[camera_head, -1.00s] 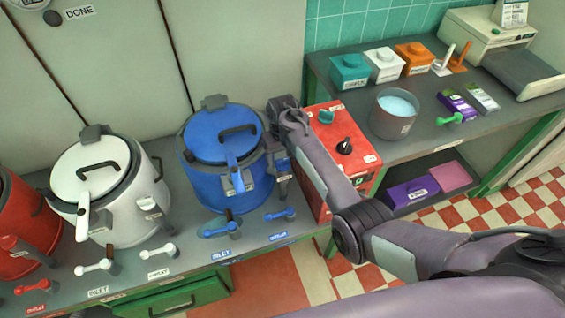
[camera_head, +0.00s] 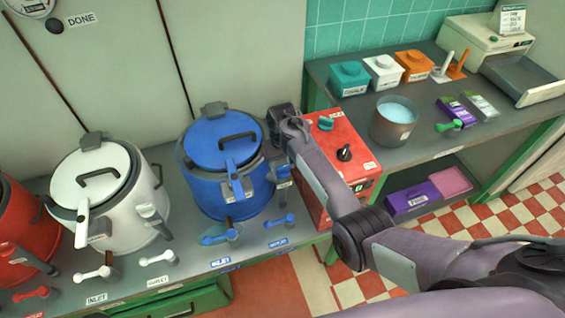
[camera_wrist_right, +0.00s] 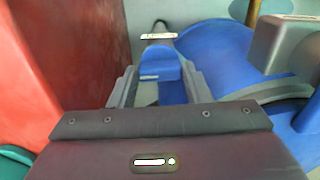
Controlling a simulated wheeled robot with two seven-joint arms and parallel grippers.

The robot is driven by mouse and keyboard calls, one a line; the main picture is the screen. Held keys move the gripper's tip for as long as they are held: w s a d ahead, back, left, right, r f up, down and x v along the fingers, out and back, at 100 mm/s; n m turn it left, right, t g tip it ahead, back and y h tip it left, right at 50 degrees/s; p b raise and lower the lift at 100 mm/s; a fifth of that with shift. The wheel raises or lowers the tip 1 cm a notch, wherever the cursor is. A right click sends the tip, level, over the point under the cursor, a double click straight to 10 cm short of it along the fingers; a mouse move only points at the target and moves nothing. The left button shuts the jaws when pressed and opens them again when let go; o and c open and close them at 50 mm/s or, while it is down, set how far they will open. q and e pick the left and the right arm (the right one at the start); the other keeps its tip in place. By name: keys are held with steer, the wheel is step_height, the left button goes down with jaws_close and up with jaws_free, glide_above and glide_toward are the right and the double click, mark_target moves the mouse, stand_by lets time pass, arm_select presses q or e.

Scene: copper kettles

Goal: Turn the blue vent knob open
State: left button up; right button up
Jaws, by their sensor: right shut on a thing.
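The blue kettle (camera_head: 213,190) stands on the grey counter with its lid (camera_head: 222,140) on. My right gripper (camera_head: 281,176) reaches down at the kettle's right side, beside the red box. In the right wrist view, the blue vent knob (camera_wrist_right: 160,66) sits between the two grey fingers of my right gripper (camera_wrist_right: 155,88), which is shut on it. A small pale label (camera_wrist_right: 158,36) shows just beyond the knob; its text is too small to read. In the head view the knob is mostly hidden by the gripper. My left gripper is not in view.
The red box (camera_head: 336,139) with a black dial and a teal knob stands close to the right of my gripper. Blue inlet and outlet levers (camera_head: 281,221) lie along the counter front. A white kettle (camera_head: 127,225) and a red kettle (camera_head: 20,222) stand left.

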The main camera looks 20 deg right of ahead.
mark_target(282, 167)
steer(key=n+p, duration=0.2)
steer(key=n, duration=0.1)
steer(key=shift+r+n, duration=0.1)
steer(key=shift+n, duration=0.2)
steer(key=n+p, duration=0.1)
steer(key=n, duration=0.3)
steer(key=shift+n, duration=0.3)
steer(key=n, duration=0.4)
steer(key=shift+n+p, duration=0.3)
steer(key=shift+n, duration=2.2)
steer(key=o, duration=1)
step_height(282, 167, up, 8)
steer(key=shift+f+p, duration=0.25)
steer(key=shift+p, duration=0.3)
